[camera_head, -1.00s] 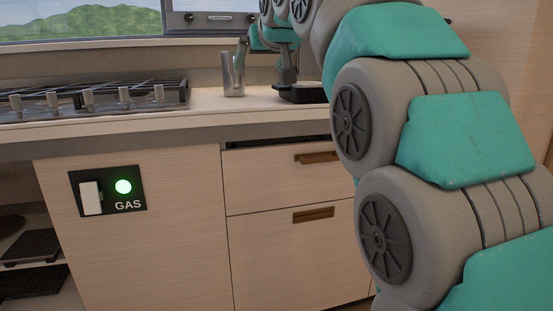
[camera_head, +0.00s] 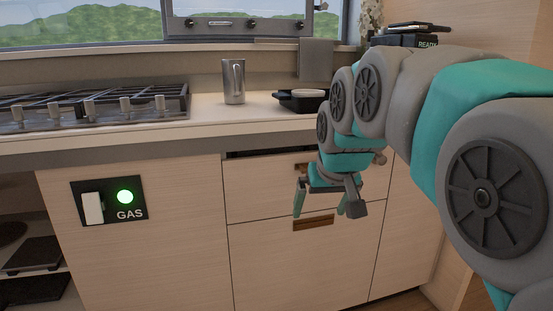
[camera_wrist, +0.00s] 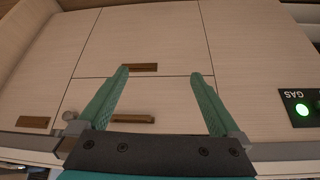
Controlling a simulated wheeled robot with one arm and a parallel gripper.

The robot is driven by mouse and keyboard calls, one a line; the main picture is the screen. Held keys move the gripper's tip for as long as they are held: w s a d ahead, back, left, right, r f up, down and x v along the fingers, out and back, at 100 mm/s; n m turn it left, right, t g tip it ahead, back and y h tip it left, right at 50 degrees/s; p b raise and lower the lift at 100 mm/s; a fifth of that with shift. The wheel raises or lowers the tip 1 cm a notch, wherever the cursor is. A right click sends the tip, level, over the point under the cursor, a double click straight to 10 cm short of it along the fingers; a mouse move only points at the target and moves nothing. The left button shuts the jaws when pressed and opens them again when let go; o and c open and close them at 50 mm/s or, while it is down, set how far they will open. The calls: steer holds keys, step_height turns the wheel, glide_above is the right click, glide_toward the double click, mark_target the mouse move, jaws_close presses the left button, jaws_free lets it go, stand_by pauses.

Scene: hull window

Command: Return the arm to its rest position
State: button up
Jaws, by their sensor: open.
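My gripper (camera_head: 325,205) hangs in front of the drawer fronts below the counter, fingers pointing down. In the wrist view my gripper (camera_wrist: 158,85) has its two green fingers spread wide, with nothing between them but the cabinet face behind. My arm comes in from the right side of the head view and bends down toward the gripper.
A metal mug (camera_head: 233,82) and a black device with a pale round top (camera_head: 300,100) stand on the counter (camera_head: 200,122). The gas stove (camera_head: 90,105) is at left. A GAS panel (camera_head: 108,202) shows a lit green light. Drawers (camera_head: 262,190) lie behind the gripper.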

steer(key=s+d+f+g, duration=0.2)
steer(key=s+f, duration=0.4)
steer(key=s, duration=0.4)
steer(key=s+d+f+m+g+p, duration=0.1)
steer(key=s+d+f+g, duration=0.1)
steer(key=s+f, duration=0.5)
steer(key=s+d+f+g+p, duration=0.1)
steer(key=s+f, duration=0.5)
steer(key=s, duration=0.8)
steer(key=d+g, duration=0.1)
steer(key=g, duration=0.1)
steer(key=shift+d+f+g+h, duration=0.2)
steer(key=shift+f+g+h, duration=0.05)
steer(key=shift+g+h, duration=0.15)
